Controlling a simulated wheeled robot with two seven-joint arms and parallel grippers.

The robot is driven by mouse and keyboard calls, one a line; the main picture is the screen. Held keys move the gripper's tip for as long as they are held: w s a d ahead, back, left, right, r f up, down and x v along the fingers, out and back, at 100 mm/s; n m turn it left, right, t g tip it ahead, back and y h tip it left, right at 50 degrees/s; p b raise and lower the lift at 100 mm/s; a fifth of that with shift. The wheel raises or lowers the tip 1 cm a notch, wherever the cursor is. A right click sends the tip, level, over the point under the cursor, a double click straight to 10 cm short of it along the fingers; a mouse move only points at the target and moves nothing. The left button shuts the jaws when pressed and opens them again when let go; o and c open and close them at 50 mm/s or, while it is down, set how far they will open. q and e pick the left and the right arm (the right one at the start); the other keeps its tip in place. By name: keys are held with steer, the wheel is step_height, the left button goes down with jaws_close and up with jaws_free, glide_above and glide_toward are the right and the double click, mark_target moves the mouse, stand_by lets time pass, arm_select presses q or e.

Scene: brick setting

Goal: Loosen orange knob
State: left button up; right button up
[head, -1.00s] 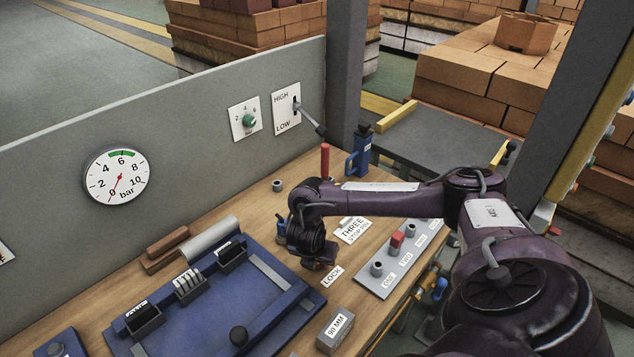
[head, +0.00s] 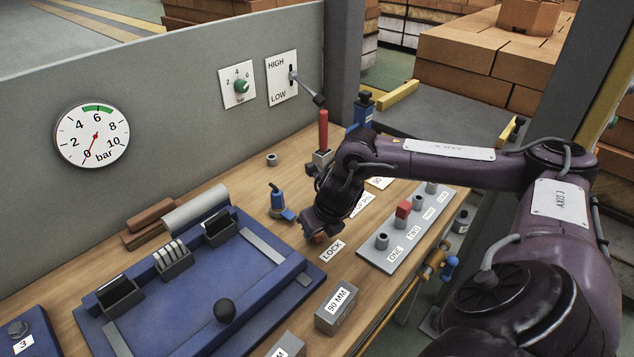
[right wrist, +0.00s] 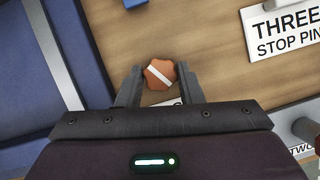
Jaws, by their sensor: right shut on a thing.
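The orange knob (right wrist: 160,74) has a lobed outline and a white stripe running diagonally across its top. In the right wrist view it sits between the two fingers of my right gripper (right wrist: 158,88), which is shut on it. In the head view my right gripper (head: 318,234) reaches down to the bench beside the LOCK label (head: 332,250). A small part of the orange knob (head: 319,238) shows there between the fingers; the rest is hidden. My left gripper is in neither view.
A blue fixture plate (head: 262,290) lies left of the knob. A grey panel (head: 391,240) with pins and a red block lies to the right. A 90 MM block (head: 336,310) stands in front. A gauge (head: 92,134) on the wall reads near 0 bar.

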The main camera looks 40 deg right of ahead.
steer(key=n+b, duration=0.1)
steer(key=n+y+b, duration=0.1)
steer(key=n, duration=0.1)
steer(key=shift+d+f, duration=0.15)
steer(key=shift+f, duration=0.05)
steer(key=n+y+b, duration=0.1)
steer(key=n+b, duration=0.1)
steer(key=shift+n, duration=0.3)
steer(key=n, duration=0.1)
steer(key=n+y, duration=0.1)
steer(key=shift+w+d+r+n, duration=0.1)
steer(key=shift+r+n, duration=0.1)
steer(key=shift+n, duration=0.1)
steer(key=shift+n+g+y, duration=0.4)
steer(key=shift+n+g, duration=0.1)
steer(key=shift+n, duration=1)
steer(key=o, duration=1)
steer(key=shift+c, duration=0.2)
steer(key=v, duration=0.8)
